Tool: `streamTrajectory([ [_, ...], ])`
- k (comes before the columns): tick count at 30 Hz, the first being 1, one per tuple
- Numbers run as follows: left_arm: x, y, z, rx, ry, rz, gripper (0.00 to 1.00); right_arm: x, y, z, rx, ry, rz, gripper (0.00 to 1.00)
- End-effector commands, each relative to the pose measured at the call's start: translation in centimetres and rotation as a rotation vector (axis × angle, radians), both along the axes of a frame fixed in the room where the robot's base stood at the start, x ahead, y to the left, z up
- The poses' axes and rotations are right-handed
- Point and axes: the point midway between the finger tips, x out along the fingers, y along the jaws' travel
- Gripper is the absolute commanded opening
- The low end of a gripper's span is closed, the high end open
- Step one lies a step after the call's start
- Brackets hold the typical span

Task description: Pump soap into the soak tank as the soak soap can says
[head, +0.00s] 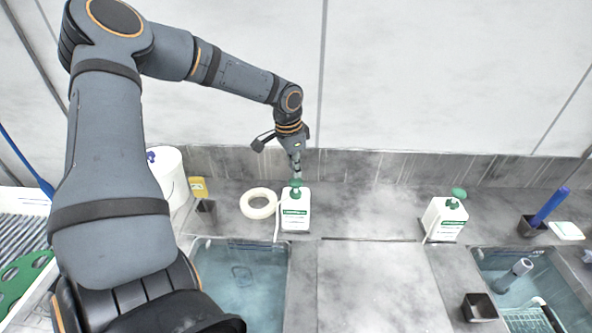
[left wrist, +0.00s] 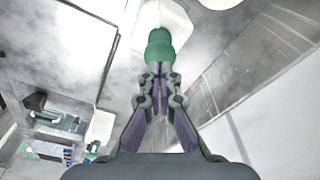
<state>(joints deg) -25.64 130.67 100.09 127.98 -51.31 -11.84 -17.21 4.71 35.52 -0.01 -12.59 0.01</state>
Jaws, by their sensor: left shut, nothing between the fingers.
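A white can (head: 295,215) with a green pump head (head: 296,183) stands at the back edge of the left water-filled tank (head: 240,275). A thin pale tube runs from it towards that tank. My left gripper (head: 296,172) is shut and empty, pointing down just over this pump head. In the left wrist view the closed fingertips (left wrist: 157,72) are at the green pump head (left wrist: 160,46); I cannot tell whether they touch. A similar can (head: 444,219) stands behind the right tank (head: 540,290). The labels are too small to read. My right gripper is not in view.
A white tape ring (head: 259,203) lies left of the near can. A white bucket (head: 170,175), a yellow item (head: 198,187) and a dark cup (head: 206,210) stand further left. A blue-handled tool (head: 549,206) stands at right. The worktop between the tanks (head: 370,285) is clear.

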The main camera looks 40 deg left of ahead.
Motion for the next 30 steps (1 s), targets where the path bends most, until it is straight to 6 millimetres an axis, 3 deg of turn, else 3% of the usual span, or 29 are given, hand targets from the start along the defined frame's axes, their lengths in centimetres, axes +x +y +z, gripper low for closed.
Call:
streamTrajectory([
  [30,0.0,0.0,-3.0,-0.001,0.001,0.000,0.00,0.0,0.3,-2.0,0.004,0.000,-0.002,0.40],
])
